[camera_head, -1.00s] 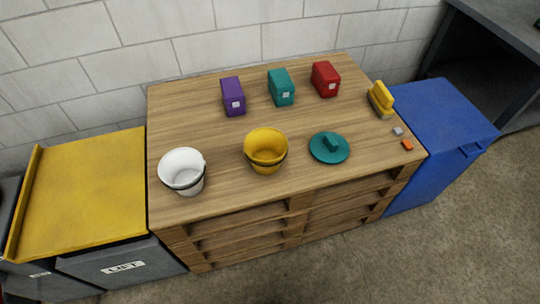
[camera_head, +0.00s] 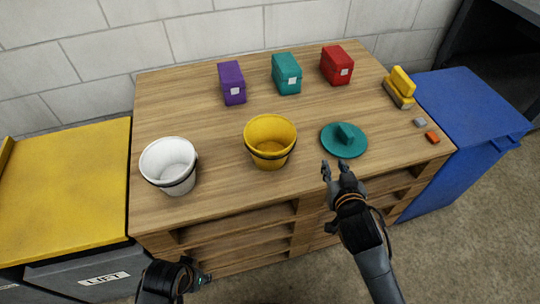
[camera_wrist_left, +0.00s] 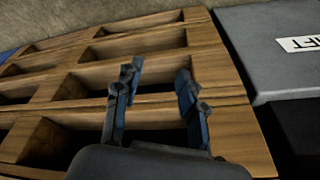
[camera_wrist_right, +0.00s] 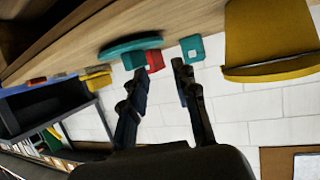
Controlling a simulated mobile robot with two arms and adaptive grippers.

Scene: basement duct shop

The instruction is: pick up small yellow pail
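The small yellow pail (camera_head: 270,141) stands upright and empty on the wooden workbench (camera_head: 220,191), with a dark handle against its side. It also shows in the right wrist view (camera_wrist_right: 268,45), at the upper right. My right gripper (camera_head: 337,166) is open and empty at the bench's front edge, right of the pail and just in front of the teal lid. In the right wrist view its fingers (camera_wrist_right: 162,66) are apart. My left gripper (camera_head: 190,268) is low in front of the bench, below the top. In the left wrist view its fingers (camera_wrist_left: 158,75) are apart with nothing between them.
A white pail (camera_head: 169,165) stands left of the yellow one. A teal lid (camera_head: 344,141) lies to its right. Purple (camera_head: 232,83), teal (camera_head: 287,74) and red (camera_head: 337,66) boxes stand behind. A yellow brush (camera_head: 400,88) and two small blocks lie at the right.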

